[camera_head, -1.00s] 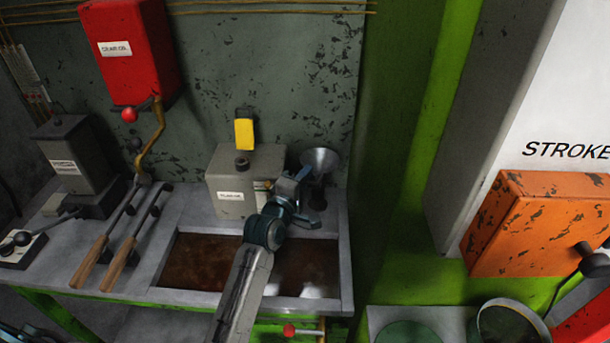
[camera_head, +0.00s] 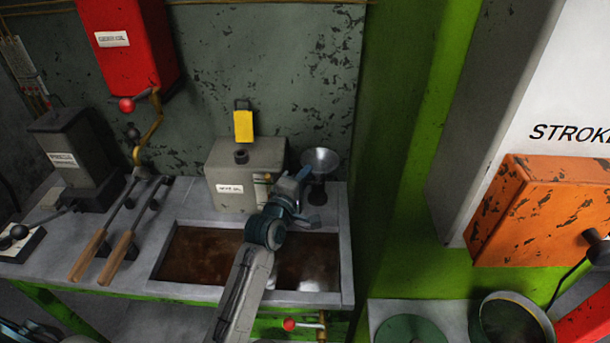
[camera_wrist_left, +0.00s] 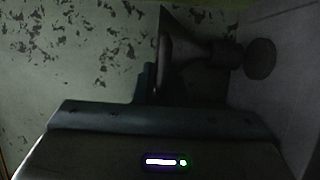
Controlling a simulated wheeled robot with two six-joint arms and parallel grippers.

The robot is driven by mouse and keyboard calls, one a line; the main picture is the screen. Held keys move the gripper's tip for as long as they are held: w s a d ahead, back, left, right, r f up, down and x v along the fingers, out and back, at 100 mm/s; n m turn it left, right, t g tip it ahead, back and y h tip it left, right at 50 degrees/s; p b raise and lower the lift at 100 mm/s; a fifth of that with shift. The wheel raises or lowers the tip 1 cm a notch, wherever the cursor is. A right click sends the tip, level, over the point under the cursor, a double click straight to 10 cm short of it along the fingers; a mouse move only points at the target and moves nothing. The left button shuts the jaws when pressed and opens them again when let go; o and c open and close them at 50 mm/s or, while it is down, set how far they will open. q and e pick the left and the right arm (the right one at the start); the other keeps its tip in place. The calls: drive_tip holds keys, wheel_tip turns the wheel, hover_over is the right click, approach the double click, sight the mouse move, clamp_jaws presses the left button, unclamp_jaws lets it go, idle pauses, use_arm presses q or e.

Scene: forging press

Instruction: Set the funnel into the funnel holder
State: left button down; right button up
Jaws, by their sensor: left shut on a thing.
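The grey metal funnel (camera_head: 320,158) is upright at the back right of the bench, its wide mouth up. A dark stand, apparently the funnel holder (camera_head: 317,191), shows below it. My left gripper (camera_head: 301,185) is at the funnel's left and front side, shut on it; the fingertips are partly hidden. In the left wrist view the funnel (camera_wrist_left: 182,50) lies sideways in the dim picture, its narrow part pointing right toward a dark round base (camera_wrist_left: 260,58). I cannot tell whether the funnel is seated in the holder or just above it.
A basin of brown liquid (camera_head: 200,257) lies in front. The green column (camera_head: 385,190) stands close on the right.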

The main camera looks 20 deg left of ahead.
use_arm(q)
drive_tip(key=shift+f, duration=0.45)
drive_tip(key=c, duration=1.4)
unclamp_jaws()
drive_tip(key=shift+s+f+b, duration=0.1)
drive_tip(key=shift+s+b, duration=0.25)
drive_tip(key=shift+s, duration=0.2)
drive_tip(key=s+a+b, duration=0.1)
drive_tip(key=s+b, duration=0.1)
drive_tip(key=s, duration=0.7)
drive_tip(key=shift+s+a, duration=0.15)
drive_tip(key=shift+s, duration=0.2)
